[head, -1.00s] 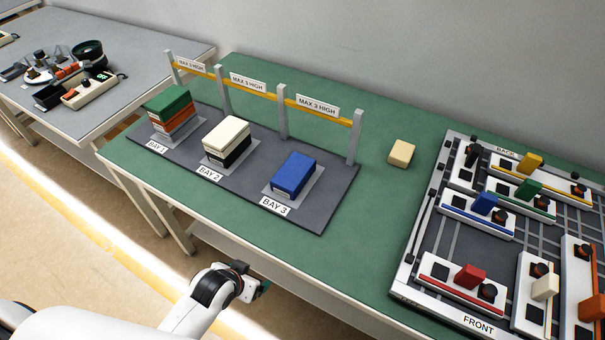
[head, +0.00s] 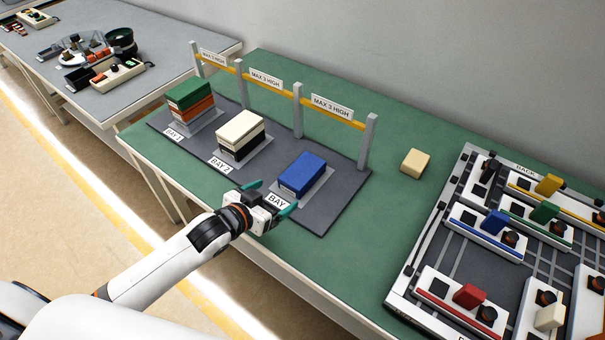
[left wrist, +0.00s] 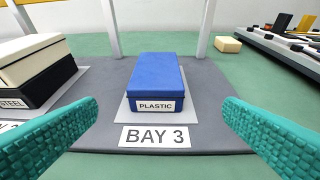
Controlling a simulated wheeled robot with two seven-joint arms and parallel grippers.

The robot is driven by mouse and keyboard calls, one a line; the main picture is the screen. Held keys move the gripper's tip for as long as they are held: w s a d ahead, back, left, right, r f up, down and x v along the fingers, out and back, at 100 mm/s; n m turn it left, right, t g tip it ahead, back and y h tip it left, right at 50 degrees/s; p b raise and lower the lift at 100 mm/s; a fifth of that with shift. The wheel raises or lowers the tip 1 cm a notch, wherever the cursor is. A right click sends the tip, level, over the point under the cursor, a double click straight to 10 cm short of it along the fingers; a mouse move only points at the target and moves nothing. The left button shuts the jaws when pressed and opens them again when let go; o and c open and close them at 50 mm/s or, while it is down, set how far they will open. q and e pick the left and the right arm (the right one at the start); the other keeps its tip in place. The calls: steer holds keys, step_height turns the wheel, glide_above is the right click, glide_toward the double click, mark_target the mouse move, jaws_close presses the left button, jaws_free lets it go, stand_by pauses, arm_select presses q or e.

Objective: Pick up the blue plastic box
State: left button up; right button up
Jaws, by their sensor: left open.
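The blue plastic box (head: 302,174) lies on a light grey plate in bay 3 of the dark grey mat. In the left wrist view the blue box (left wrist: 155,80) is straight ahead, with a PLASTIC label on its near face. My left gripper (head: 270,195) is open and empty in front of the box, over the BAY 3 label at the mat's front edge. Its two teal fingers frame the box in the left wrist view, apart from it. My right gripper is in neither view.
Bay 2 (head: 240,136) holds a cream box on a black one, left of the blue box. Bay 1 holds a stack topped by a green box (head: 188,93). Posts with a yellow rail (head: 318,112) stand behind the bays. A loose beige block (head: 415,163) lies right of the mat.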

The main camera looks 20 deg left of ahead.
mark_target(294, 177)
arm_select(q)
steer(key=shift+t, duration=0.3)
steer(key=x, duration=0.4)
steer(key=r+x, duration=0.1)
steer(key=x, duration=0.2)
steer(key=shift+w+a+p, duration=0.15)
steer(key=shift+w+p, duration=0.1)
steer(key=shift+p, duration=0.05)
steer(key=shift+p+x, duration=0.4)
steer(key=shift+x, duration=2.5)
steer(key=shift+s, duration=0.1)
steer(key=shift+c, duration=0.2)
steer(key=c, duration=1.2)
